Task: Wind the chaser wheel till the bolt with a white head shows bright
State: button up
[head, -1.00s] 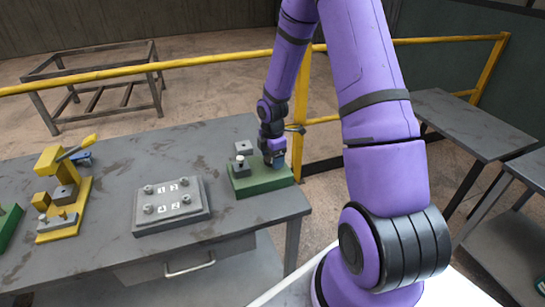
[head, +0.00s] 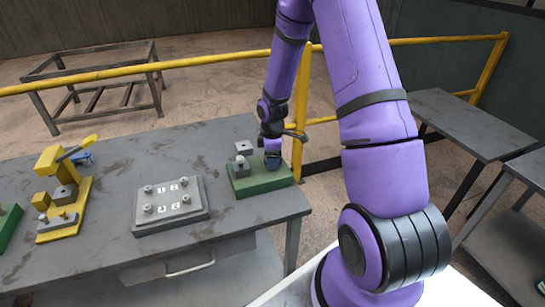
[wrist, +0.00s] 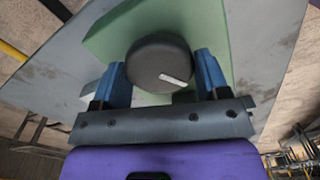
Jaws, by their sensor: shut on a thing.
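The chaser wheel, a dark round knob (wrist: 160,55) with a white mark on its face, sits on the green fixture (head: 262,183) at the table's right end. My gripper (wrist: 160,78) has its blue fingers on either side of the knob and is shut on it; in the head view my gripper (head: 272,160) hides the knob. A small grey post with a paler top (head: 240,161) stands on the fixture left of my gripper. A grey plate (head: 172,218) carries several bolts beside number labels. They all look grey here; I cannot tell which head is white.
A yellow fixture (head: 66,208) with a raised lever stands left of the plate. Part of another green fixture (head: 8,222) shows at the left edge. A yellow rail (head: 200,65) runs behind the table. Another table (head: 470,125) stands at right.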

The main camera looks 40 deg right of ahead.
jog(key=m, duration=0.4)
jog(key=shift+m, duration=0.3)
jog(key=m, duration=0.4)
jog(key=shift+w+m, duration=0.1)
jog(key=shift+m, duration=0.2)
jog(key=m, duration=0.4)
jog(key=shift+m, duration=0.3)
jog(key=shift+d+m, duration=0.1)
jog(key=shift+m, duration=1.7)
jog(key=o, duration=0.9)
